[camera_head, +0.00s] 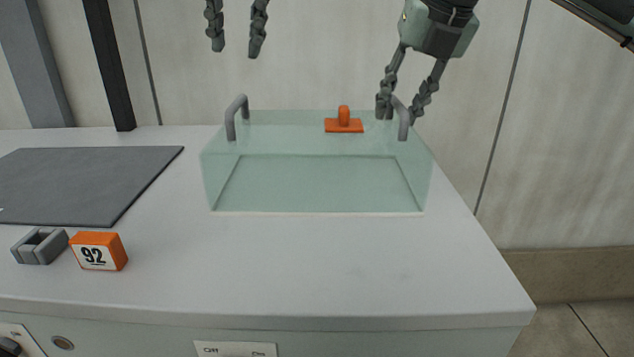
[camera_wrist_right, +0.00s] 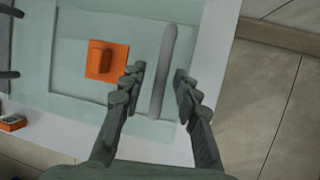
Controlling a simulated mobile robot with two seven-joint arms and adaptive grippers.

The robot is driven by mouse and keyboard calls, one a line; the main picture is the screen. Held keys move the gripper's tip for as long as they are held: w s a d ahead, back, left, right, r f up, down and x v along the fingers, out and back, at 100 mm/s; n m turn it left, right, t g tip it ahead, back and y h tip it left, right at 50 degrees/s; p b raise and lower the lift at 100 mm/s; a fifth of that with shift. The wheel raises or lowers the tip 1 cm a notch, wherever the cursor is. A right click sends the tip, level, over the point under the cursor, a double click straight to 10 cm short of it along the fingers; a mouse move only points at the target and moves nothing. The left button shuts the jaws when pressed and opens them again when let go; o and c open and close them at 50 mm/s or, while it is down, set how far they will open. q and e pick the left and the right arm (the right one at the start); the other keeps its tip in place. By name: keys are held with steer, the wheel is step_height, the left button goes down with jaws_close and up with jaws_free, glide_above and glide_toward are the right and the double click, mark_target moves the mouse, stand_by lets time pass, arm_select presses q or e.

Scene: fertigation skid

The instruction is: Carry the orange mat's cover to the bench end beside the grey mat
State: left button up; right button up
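A clear greenish box-shaped cover (camera_head: 315,184) stands on the bench. It has a grey left handle (camera_head: 231,120) and a grey right handle (camera_head: 402,120). An orange plate with a knob (camera_head: 343,121) shows at its top; it also appears in the right wrist view (camera_wrist_right: 105,62). No orange mat is visible. The grey mat (camera_head: 85,182) lies flat to the left. My right gripper (camera_head: 400,118) is open, its fingers either side of the right handle, with gaps in the right wrist view (camera_wrist_right: 159,76). My left gripper (camera_head: 235,52) is open and empty, above the left handle.
An orange block marked 92 (camera_head: 98,251) and a grey bracket-like piece (camera_head: 40,246) sit in front of the grey mat. The bench top (camera_head: 310,265) is clear in front of the cover. The bench ends at the right, with floor beyond.

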steer(key=v, duration=1.1)
steer(key=shift+r, duration=0.25)
steer(key=shift+s, duration=0.1)
